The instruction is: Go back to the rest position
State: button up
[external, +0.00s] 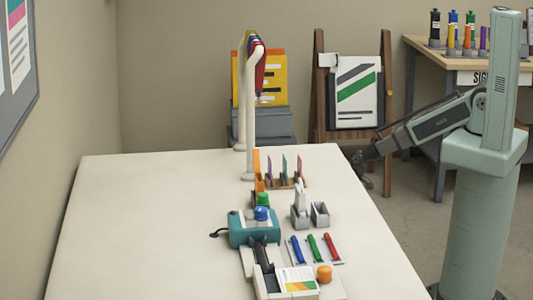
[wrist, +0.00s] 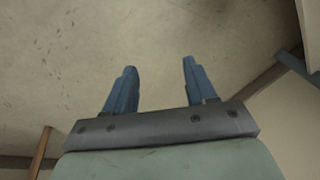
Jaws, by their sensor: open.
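My gripper (external: 360,165) hangs off the right edge of the white table (external: 130,230) in the external view, with my arm folded back toward its base. In the wrist view the two blue fingers of my gripper (wrist: 157,85) stand apart with nothing between them. The gripper touches nothing that I can see.
On the table stand a teal machine (external: 240,234), red, green and blue pens (external: 313,249), a small rack (external: 285,183) and grey holders (external: 301,215). An easel (external: 319,90) is behind. A side bench (external: 425,47) with bottles is at right. The table's left half is clear.

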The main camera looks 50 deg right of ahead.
jog(key=s+d+f+g, duration=0.1)
jog(key=s+d, duration=0.3)
jog(key=s, duration=0.7)
jog(key=s+d+f+g+h, duration=0.1)
jog(key=s+d+g, duration=0.3)
jog(key=s, duration=0.7)
jog(key=s+d+g+h, duration=0.1)
jog(key=s+d+g, duration=0.2)
jog(key=s, duration=0.8)
jog(key=shift+d+f+m, duration=0.3)
jog(key=shift+d+f, duration=0.1)
jog(key=shift+d, duration=0.75)
